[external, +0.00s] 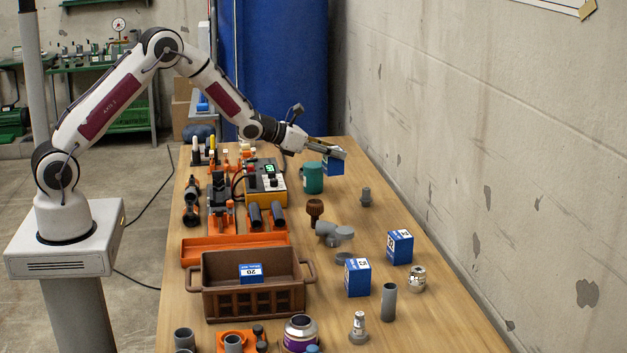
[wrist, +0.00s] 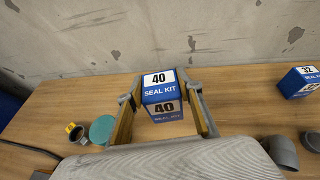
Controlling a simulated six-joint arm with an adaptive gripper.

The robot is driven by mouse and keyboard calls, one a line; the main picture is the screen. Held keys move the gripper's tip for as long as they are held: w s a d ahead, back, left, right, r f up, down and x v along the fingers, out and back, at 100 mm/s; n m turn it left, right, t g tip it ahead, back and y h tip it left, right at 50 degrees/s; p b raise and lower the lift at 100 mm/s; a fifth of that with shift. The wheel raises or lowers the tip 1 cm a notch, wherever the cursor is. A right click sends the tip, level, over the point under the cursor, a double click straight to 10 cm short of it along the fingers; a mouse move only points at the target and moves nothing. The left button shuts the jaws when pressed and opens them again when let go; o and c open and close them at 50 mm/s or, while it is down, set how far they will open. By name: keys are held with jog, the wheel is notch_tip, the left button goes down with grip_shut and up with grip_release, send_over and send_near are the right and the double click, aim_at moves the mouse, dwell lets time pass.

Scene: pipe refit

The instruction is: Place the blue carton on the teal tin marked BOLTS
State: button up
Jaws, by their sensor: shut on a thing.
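My gripper (wrist: 162,108) is shut on a blue carton (wrist: 158,92) with a white label reading 40 and SEAL KIT. The carton also shows under the gripper in the external view (external: 333,167), near the far end of the table by the wall. A teal tin (external: 313,178) stands just left of the held carton, and its round lid shows left of the gripper in the wrist view (wrist: 102,130). Any marking on the tin cannot be read. The carton is beside the tin, apart from it, and appears to be above the table.
Other blue cartons (external: 399,247) (external: 357,278) stand at the right of the table. A brown crate (external: 252,305) holds another blue carton. A yellow meter (external: 266,185), a brown fitting (external: 315,212) and grey pipe pieces (external: 335,234) are nearby. The wall (external: 460,150) runs along the right edge.

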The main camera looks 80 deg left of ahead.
jog(key=s+a+r+n+y, duration=0.1)
jog(key=a+r, duration=0.3)
jog(key=a, duration=0.3)
jog(key=s+a+r+n+y, duration=0.1)
jog(key=s+a+r, duration=0.1)
jog(key=a, duration=0.5)
jog(key=shift+s+a+r+g+y, duration=0.2)
jog(key=shift+a+r+g+y, duration=0.15)
jog(key=shift+r, duration=0.55)
jog(key=shift+d, duration=0.1)
send_over(313, 163)
notch_tip(313, 163, down, 6)
jog(key=shift+d+f, duration=0.15)
jog(key=shift+d, duration=0.05)
jog(key=shift+f, duration=1.85)
jog(key=shift+f, duration=0.15)
jog(key=o, duration=1.1)
